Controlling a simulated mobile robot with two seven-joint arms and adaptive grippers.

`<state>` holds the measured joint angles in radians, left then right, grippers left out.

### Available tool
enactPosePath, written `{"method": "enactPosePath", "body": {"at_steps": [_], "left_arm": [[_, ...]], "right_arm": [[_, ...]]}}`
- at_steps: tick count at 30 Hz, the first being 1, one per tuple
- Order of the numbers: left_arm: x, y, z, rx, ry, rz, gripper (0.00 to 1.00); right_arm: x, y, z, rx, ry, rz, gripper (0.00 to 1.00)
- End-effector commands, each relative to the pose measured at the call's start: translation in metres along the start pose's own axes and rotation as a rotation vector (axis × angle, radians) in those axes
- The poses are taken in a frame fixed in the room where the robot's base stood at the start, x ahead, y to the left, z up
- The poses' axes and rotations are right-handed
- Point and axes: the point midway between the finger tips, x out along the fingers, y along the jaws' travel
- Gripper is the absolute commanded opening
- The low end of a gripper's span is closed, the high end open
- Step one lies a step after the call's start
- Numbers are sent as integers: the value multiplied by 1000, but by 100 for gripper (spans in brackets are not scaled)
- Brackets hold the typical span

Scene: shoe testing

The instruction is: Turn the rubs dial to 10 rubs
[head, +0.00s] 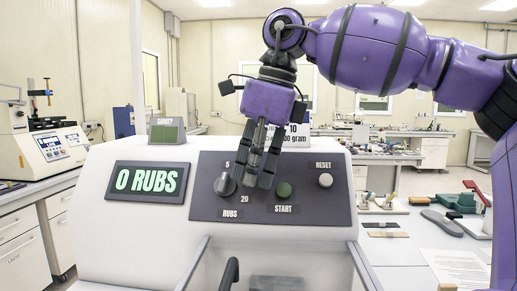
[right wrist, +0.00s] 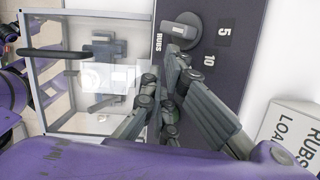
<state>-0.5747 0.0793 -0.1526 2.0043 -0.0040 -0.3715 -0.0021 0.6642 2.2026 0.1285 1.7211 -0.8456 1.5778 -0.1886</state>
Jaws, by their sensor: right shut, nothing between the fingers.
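The rubs dial (head: 225,185) is a grey knob at the left of the dark control panel (head: 342,207); it also shows at the top of the right wrist view (right wrist: 183,28). Labels 5 (right wrist: 224,30) and 10 (right wrist: 209,60) stand beside it there. In the head view the 10 label is hidden behind my fingers. The display (head: 147,183) reads 0 RUBS. My right gripper (head: 256,180) is shut and empty, its fingers pointing down just right of the dial. In the right wrist view its fingertips (right wrist: 174,62) are close to the knob; I cannot tell whether they touch.
The green START button (head: 284,190) is close to the right of my fingers, and the RESET button (head: 325,180) is farther right. A glass-walled bay with a black handle (head: 231,272) is below the panel. A sign (head: 297,137) stands on top of the machine.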

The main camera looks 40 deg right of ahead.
Motion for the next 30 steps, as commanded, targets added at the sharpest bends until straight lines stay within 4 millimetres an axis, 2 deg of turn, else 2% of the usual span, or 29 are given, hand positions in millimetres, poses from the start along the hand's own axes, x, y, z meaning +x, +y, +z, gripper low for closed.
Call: {"method": "enactPosePath", "body": {"at_steps": [3,9,20,30], "left_arm": [[0,1,-4,-1,6,1,0],[2,2,-9,-1,16,3,0],[4,4,-15,-2,27,6,0],[-3,2,-18,-6,28,3,0]], "right_arm": [[15,1,0,-1,0,1,0],[26,0,0,-1,0,-1,0],[27,0,0,0,-2,-1,0],[28,2,4,25,-38,-3,0]]}}
